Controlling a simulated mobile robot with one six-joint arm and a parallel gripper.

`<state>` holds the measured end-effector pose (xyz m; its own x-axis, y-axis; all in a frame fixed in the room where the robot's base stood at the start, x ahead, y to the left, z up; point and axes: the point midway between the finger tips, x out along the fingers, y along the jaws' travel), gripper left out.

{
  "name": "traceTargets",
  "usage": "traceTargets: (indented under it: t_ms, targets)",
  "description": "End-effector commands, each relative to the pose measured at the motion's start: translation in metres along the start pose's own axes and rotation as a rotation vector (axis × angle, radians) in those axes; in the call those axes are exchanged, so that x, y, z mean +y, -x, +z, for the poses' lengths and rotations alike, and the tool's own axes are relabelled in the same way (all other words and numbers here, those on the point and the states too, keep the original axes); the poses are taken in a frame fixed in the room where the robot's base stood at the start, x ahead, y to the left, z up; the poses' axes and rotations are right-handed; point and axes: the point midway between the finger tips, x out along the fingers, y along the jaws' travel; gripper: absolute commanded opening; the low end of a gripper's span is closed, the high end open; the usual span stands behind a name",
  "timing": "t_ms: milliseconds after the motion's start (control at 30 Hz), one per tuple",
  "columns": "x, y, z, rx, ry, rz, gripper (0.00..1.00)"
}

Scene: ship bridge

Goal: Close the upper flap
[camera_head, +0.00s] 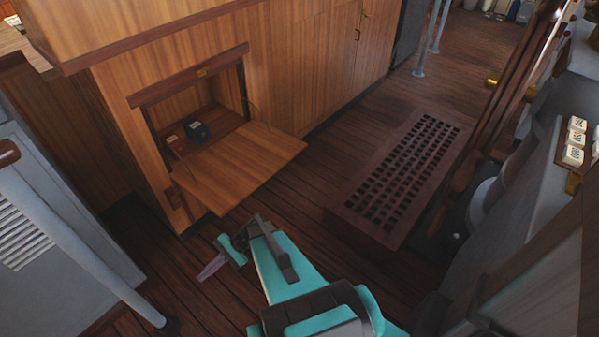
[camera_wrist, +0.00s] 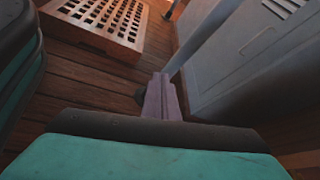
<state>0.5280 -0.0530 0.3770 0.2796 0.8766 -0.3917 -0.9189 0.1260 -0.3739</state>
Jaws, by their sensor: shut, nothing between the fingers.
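The wooden flap (camera_head: 240,167) is open in the head view. It is hinged at the lower edge of a cabinet opening and sticks out over the floor, roughly level. My gripper (camera_head: 210,270) is below and in front of the flap's near corner, apart from it. Its pinkish fingers are together and empty; they also show in the wrist view (camera_wrist: 161,97), pointing away over the floor. The flap does not show in the wrist view.
A dark blue object (camera_head: 197,131) and a small reddish box (camera_head: 174,146) are inside the opening. A grated wooden platform (camera_head: 400,175) lies to the right. A grey pole (camera_head: 75,245) and a grey cabinet (camera_head: 50,240) stand to the left. Plank floor separates them.

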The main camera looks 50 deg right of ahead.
Motion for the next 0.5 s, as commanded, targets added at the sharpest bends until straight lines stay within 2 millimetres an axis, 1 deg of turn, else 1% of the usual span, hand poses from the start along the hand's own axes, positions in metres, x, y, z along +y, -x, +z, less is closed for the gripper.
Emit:
traceTargets:
  t_ms: [33,167,267,367,400,467,500]
  targets:
    - [-0.009,0.007,-0.024,-0.014,-0.028,-0.068,0.0]
    - [-0.037,0.038,-0.053,-0.062,-0.095,-0.236,0.0]
    - [-0.055,0.066,-0.076,-0.104,-0.138,-0.364,0.0]
    - [-0.07,0.1,-0.099,-0.148,-0.174,-0.493,0.0]
    - [-0.075,0.115,-0.108,-0.166,-0.185,-0.545,0.0]
    - [-0.082,0.138,-0.121,-0.195,-0.202,-0.621,0.0]
    - [-0.085,0.154,-0.13,-0.214,-0.21,-0.671,0.0]
